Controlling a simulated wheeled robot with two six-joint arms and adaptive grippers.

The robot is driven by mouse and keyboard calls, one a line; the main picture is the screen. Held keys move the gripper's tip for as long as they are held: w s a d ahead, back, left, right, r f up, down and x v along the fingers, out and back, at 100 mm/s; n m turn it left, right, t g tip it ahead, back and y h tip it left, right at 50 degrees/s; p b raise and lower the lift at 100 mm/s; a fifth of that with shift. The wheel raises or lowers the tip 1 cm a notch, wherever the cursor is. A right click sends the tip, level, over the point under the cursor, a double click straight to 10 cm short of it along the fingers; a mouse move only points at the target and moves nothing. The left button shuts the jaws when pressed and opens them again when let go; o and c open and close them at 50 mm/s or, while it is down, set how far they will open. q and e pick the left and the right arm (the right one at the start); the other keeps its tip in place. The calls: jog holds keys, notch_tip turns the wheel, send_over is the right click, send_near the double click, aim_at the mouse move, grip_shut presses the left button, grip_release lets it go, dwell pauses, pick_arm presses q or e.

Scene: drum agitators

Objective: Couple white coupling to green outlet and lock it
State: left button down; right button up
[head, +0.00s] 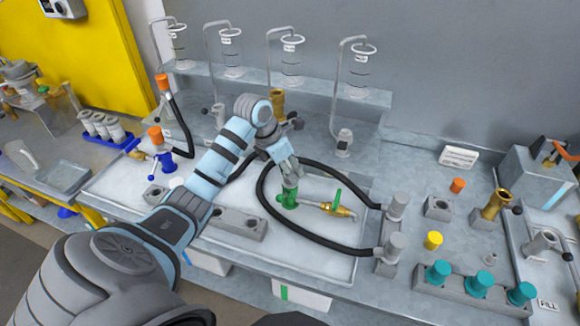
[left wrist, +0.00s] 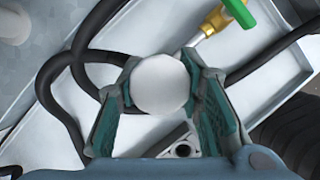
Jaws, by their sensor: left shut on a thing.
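My left gripper (head: 290,181) is above the tray in the head view, directly over the green outlet (head: 289,200). Its jaws are shut on the white coupling, whose round white top (left wrist: 160,84) shows between the fingers in the left wrist view. In the head view the fingers mostly hide the coupling. Its lower end appears at or just over the green outlet; I cannot tell whether they are joined or locked. A brass valve with a green handle (head: 338,208) extends right from the outlet; it also shows in the left wrist view (left wrist: 216,20). My right gripper is out of view.
Black hoses (head: 310,238) loop around the outlet to grey fittings (head: 396,204) at right. A grey block (head: 235,222) lies in the tray at front. Teal-capped fittings (head: 476,284) stand at front right. Glass vessels on stands (head: 292,60) line the back. Orange-capped couplings (head: 156,138) stand at left.

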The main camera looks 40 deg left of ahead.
pick_arm(q)
jog(key=shift+f, duration=0.15)
jog(key=c, duration=1)
grip_release()
jog(key=shift+c, duration=0.2)
jog(key=shift+c, duration=0.2)
notch_tip(320, 180, up, 10)
jog(key=p, duration=0.7)
jog(key=shift+r, duration=0.2)
jog(key=shift+f, duration=0.15)
